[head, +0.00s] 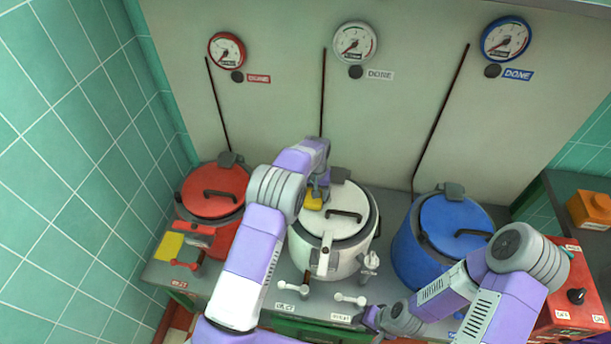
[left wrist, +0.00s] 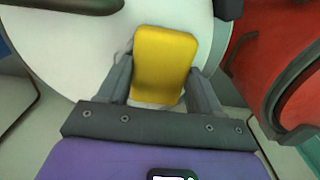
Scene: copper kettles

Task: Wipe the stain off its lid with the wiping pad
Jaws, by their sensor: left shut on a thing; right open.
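The white kettle (head: 322,253) stands in the middle of the counter, its white lid (head: 334,224) closed and its dark handle on top. My left gripper (head: 316,192) is over the left side of this lid, shut on the yellow wiping pad (head: 312,202). In the left wrist view the pad (left wrist: 165,62) sits between the two fingers, above or against the lid (left wrist: 75,60); I cannot tell whether it touches. No stain shows on the visible lid; the pad and arm hide part of it. My right gripper (head: 372,318) is low at the counter's front edge, open, with no object visible in it.
A red kettle (head: 212,193) stands left and a blue kettle (head: 462,221) right, both close to the white one. A yellow square (head: 170,246) lies at the counter's left end. A red box (head: 575,290) is at right. Gauges hang on the back panel.

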